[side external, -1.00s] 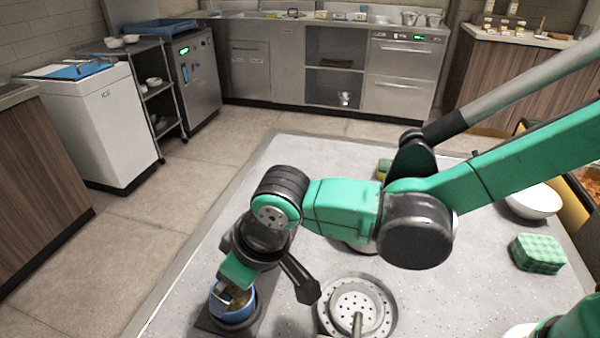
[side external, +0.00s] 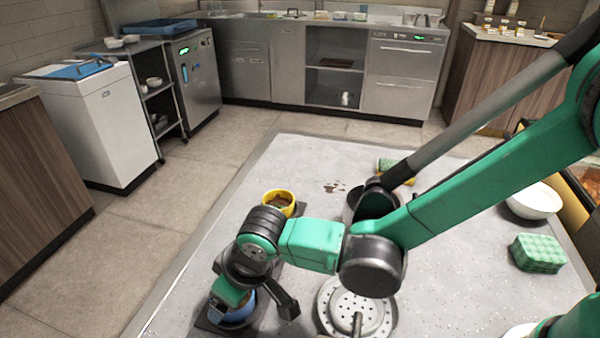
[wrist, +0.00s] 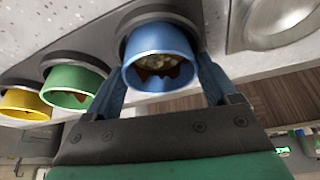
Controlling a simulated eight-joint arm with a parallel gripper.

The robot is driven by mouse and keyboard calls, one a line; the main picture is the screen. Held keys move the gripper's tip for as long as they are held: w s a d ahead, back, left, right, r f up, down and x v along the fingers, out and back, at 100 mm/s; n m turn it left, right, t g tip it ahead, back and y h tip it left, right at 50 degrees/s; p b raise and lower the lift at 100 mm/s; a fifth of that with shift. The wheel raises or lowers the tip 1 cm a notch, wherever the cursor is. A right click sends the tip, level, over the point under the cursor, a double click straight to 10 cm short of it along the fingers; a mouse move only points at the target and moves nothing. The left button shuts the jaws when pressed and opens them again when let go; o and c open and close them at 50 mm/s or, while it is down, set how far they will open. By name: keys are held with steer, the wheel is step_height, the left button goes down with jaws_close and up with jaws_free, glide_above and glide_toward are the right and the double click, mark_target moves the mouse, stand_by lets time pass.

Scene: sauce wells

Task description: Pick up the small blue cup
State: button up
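The small blue cup (wrist: 165,82), with brown and red contents, sits in the dark holder at the front of the table. It also shows in the side view (side external: 237,314), partly hidden by my gripper. My gripper (wrist: 162,75) reaches down at the cup, with one finger on each side of it in the wrist view. The fingers look very close to the cup's walls, and I cannot tell whether they press on it. A green cup (wrist: 73,88) and a yellow cup (wrist: 27,106) stand in a row to its left. The yellow cup shows in the side view (side external: 279,207).
A round metal strainer (side external: 345,301) lies to the right of the blue cup. A dark pot (side external: 352,213) stands behind my arm. A green sponge (side external: 538,252) and a white bowl (side external: 533,202) are at the right. The table's left strip is clear.

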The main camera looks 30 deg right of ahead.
steer(key=c, duration=0.7)
steer(key=shift+o, duration=0.2)
step_height(320, 180, up, 20)
